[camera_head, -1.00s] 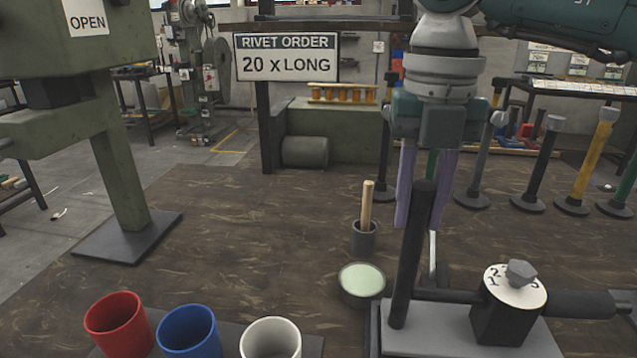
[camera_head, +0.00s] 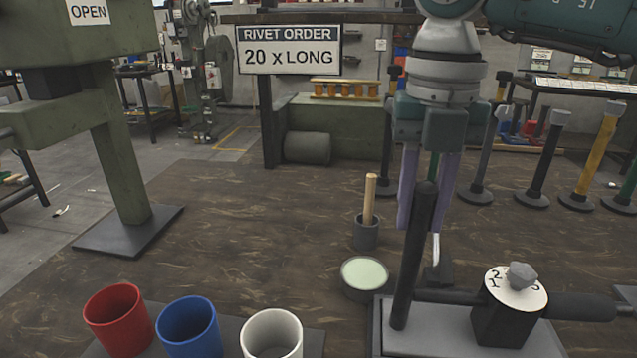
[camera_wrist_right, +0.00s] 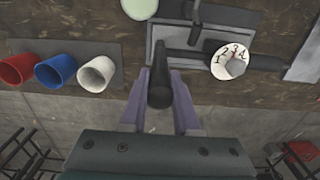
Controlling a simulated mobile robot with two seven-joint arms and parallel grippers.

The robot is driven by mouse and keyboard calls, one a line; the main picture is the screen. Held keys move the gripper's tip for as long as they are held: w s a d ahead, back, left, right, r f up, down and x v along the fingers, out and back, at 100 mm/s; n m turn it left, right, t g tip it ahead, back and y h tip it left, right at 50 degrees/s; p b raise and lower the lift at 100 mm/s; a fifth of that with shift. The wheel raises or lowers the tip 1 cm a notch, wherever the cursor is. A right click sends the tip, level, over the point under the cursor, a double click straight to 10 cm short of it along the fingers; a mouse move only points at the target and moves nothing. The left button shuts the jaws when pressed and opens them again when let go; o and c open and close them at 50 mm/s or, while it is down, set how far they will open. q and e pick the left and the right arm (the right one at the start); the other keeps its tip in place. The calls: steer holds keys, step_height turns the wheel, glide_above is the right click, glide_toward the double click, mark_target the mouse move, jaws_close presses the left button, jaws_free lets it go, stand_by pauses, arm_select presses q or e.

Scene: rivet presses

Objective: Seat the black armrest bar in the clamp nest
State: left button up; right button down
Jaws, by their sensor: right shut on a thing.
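My right gripper (camera_head: 426,230) points down over the left part of a grey plate fixture (camera_head: 430,338). Its purple fingers are shut on a black bar (camera_head: 412,255), which also shows between the fingers in the right wrist view (camera_wrist_right: 160,75). The bar is close to upright, its top leaning right in the head view. Its lower end meets or hovers just above the plate near the left edge; I cannot tell if it is in the clamp nest. A dark block with a numbered white dial (camera_head: 515,285) stands on the plate. My left gripper is out of view.
Red (camera_head: 118,318), blue (camera_head: 189,325) and white (camera_head: 271,335) cups stand left of the fixture. A pale green round dish (camera_head: 364,275) and a pot with a wooden stick (camera_head: 367,230) are close behind its left edge. Several posts stand at the back right.

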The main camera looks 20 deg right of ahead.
steer(key=shift+f, duration=0.25)
steer(key=c, duration=0.6)
jaws_free()
steer(key=shift+o, duration=0.2)
step_height(320, 180, up, 10)
